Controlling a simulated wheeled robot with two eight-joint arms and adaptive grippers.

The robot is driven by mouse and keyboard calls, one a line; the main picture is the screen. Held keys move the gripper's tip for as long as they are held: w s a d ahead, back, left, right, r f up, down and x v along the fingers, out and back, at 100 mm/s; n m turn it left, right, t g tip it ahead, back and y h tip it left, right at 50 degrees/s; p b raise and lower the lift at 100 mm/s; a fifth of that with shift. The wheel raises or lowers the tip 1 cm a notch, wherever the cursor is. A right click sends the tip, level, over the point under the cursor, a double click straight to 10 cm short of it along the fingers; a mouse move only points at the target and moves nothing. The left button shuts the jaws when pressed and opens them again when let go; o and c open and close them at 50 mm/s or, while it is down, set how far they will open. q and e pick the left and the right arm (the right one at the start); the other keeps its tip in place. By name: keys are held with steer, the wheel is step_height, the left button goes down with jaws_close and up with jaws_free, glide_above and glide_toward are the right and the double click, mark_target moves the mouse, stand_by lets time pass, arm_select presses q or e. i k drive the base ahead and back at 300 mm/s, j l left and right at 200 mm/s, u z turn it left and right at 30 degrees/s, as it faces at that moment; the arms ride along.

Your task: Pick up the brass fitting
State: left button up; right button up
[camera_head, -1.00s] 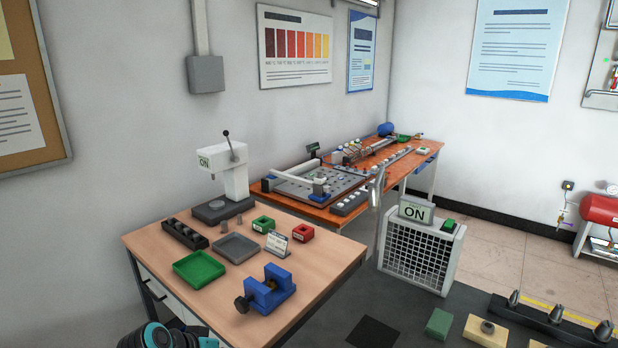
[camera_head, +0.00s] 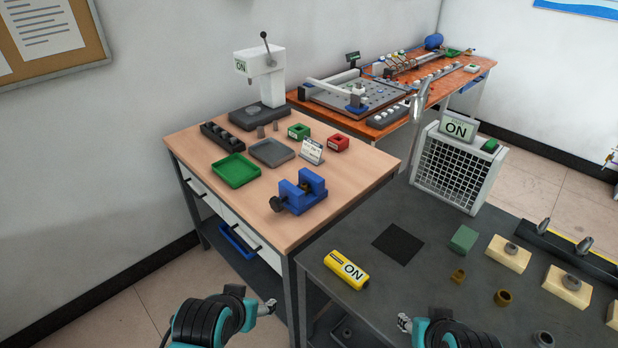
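A small brass fitting (camera_head: 459,275) stands on the dark grey bench at the right, in front of the green block. A darker brown-gold ring (camera_head: 503,297) stands just to its right, and a small gold piece also shows in the blue vise (camera_head: 318,183) on the wooden table. My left gripper (camera_head: 268,307) is at the bottom, left of the bench. My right gripper (camera_head: 404,322) is at the bottom near the bench's front, to the left of and nearer than the brass fitting, apart from it. Both grippers are too small to tell their opening.
The wooden table (camera_head: 235,205) holds trays and a press (camera_head: 262,80).

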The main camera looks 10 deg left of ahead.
mark_target(304, 187)
steer(key=i+j, duration=0.15)
steer(key=j, duration=0.2)
steer(key=i+j, duration=0.15)
steer(key=j, duration=0.25)
steer(key=i+j, duration=0.15)
steer(key=j, duration=0.2)
steer(key=j+z, duration=0.15)
steer(key=z, duration=0.3)
steer(key=i+j+z, duration=0.1)
steer(key=j+z, duration=0.15)
steer(key=z, duration=0.15)
steer(key=j+z, duration=0.15)
steer(key=z, duration=0.3)
steer(key=j+z, duration=0.2)
steer(key=z, duration=0.2)
